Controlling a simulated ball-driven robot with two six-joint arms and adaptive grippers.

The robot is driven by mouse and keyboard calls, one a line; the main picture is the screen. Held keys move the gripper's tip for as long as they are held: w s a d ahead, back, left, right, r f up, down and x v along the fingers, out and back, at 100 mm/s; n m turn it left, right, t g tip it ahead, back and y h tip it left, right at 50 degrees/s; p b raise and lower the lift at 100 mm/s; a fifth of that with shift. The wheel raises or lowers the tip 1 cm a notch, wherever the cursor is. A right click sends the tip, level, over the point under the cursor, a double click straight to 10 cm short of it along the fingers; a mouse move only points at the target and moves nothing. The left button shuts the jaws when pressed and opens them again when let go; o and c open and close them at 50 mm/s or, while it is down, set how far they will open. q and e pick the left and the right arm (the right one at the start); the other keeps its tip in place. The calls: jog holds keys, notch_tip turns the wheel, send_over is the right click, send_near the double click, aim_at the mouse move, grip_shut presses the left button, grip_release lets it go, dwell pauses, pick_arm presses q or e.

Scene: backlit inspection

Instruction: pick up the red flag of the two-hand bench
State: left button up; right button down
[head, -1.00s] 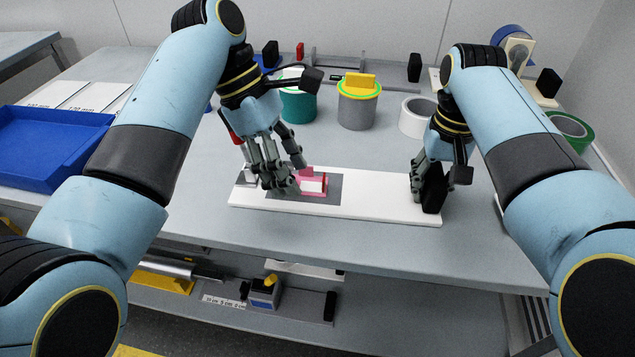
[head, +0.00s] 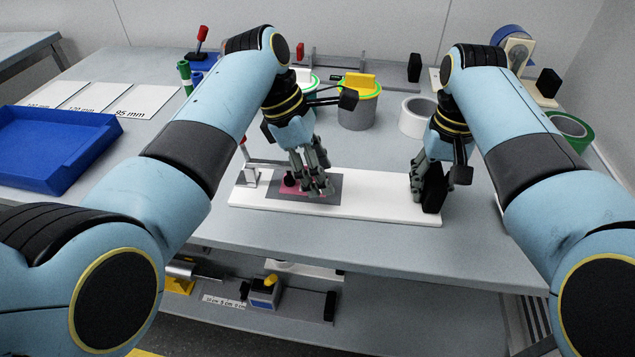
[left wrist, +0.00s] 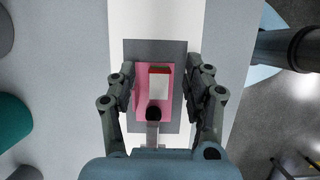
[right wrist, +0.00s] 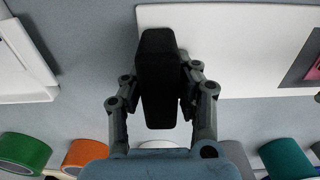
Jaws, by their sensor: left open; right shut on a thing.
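A white board (head: 385,207) carries a grey plate (head: 270,197) with a pink piece (left wrist: 139,100) on it. A small white block with a dark red edge (left wrist: 159,71) sits on the pink piece; I take the red part as the flag, though its shape is unclear. My left gripper (head: 318,190) is open over the plate, with its fingers on both sides of the pink piece in the left wrist view. A black-tipped clamp arm (left wrist: 153,115) reaches over the pink piece. My right gripper (head: 424,190) is shut on the black block (right wrist: 158,75) at the board's right end.
A blue tray (head: 60,150) and white cards (head: 140,98) lie at the left. A grey pot with a yellow top (head: 358,112), a white roll (head: 416,118) and a green roll (head: 570,130) stand behind. The table in front of the board is clear.

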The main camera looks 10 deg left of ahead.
pick_arm(q)
jog(key=shift+d+f, duration=0.2)
jog(key=shift+f, duration=0.35)
pick_arm(e)
jog(key=shift+s+f, duration=0.1)
pick_arm(q)
jog(key=c, duration=0.8)
jog(key=shift+o, duration=0.2)
pick_arm(e)
jog(key=c, duration=0.9)
grip_release()
jog(key=shift+c, duration=0.2)
pick_arm(q)
notch_tip(320, 180, up, 10)
